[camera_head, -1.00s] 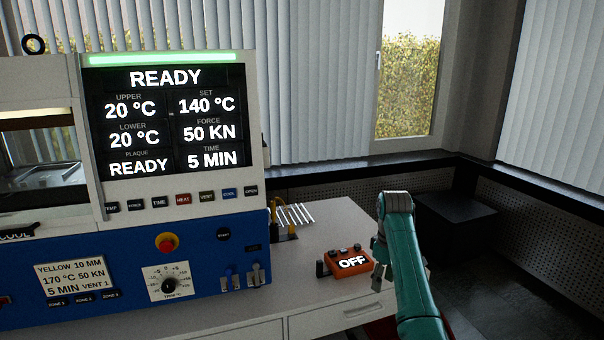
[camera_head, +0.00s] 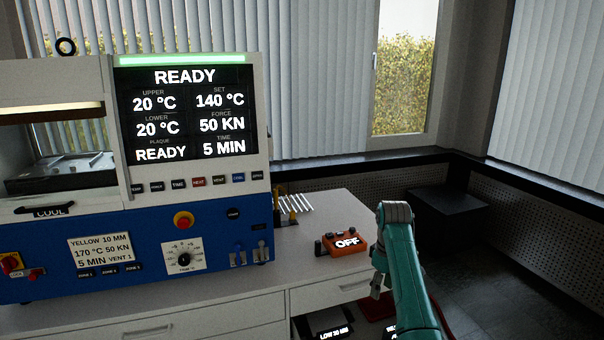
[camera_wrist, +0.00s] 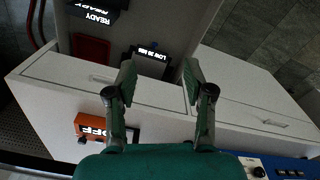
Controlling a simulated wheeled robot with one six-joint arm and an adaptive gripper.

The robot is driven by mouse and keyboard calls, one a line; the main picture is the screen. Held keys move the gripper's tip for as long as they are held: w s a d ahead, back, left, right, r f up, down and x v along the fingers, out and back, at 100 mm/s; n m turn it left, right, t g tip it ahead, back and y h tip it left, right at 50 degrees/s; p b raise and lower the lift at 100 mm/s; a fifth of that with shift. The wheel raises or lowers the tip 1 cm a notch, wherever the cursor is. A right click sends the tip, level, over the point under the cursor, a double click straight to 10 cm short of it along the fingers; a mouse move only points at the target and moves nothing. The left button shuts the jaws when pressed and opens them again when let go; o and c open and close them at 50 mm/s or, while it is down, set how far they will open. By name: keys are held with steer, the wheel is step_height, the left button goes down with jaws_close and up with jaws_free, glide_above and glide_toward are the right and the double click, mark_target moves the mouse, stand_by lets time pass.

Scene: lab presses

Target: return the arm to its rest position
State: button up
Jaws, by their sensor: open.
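My teal arm stands at the right in the head view, bent over at its grey joint. My gripper (camera_head: 378,286) hangs on its left side, small and partly hidden there. In the wrist view my gripper (camera_wrist: 159,72) shows two dark fingers spread apart with nothing between them. It is over the front of the white cabinet (camera_wrist: 150,92), near the drawer fronts. The orange box (camera_head: 346,242) marked OFF sits on the bench top, left of my arm; it also shows in the wrist view (camera_wrist: 92,127), beside the left finger.
A blue and white press (camera_head: 215,220) with a READY screen fills the left. Open shelf space under the drawers holds a dark device (camera_head: 330,328) reading LOW 20 MIN. A dark block (camera_head: 447,212) stands in the back right corner. Dark floor is clear at the right.

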steer(key=s+a+f+m+t, duration=0.15)
steer(key=s+f, duration=0.35)
steer(key=f, duration=0.7)
steer(key=s+f+m+t, duration=0.15)
steer(key=s+f, duration=0.25)
steer(key=f, duration=0.8)
steer(key=s+a+f+t, duration=0.1)
steer(key=s+f+t, duration=0.1)
steer(key=s+f, duration=0.5)
steer(key=s+f+t, duration=0.2)
steer(key=s+f, duration=0.2)
steer(key=s, duration=0.8)
steer(key=s+r+m+t, duration=0.1)
steer(key=s+r+t, duration=0.15)
steer(key=s, duration=0.75)
steer(key=s+r+m+t, duration=0.15)
steer(key=s+r, duration=0.25)
steer(key=s, duration=0.7)
steer(key=s+r+m+t, duration=0.1)
steer(key=s+r, duration=0.7)
steer(key=r, duration=0.3)
steer(key=s+a+r+m+t, duration=0.1)
steer(key=s+r+t, duration=0.1)
steer(key=s+r, duration=0.5)
step_height(320, 180, up, 4)
steer(key=shift+s+r+t, duration=0.2)
steer(key=shift+s+t, duration=0.1)
steer(key=shift+s, duration=0.1)
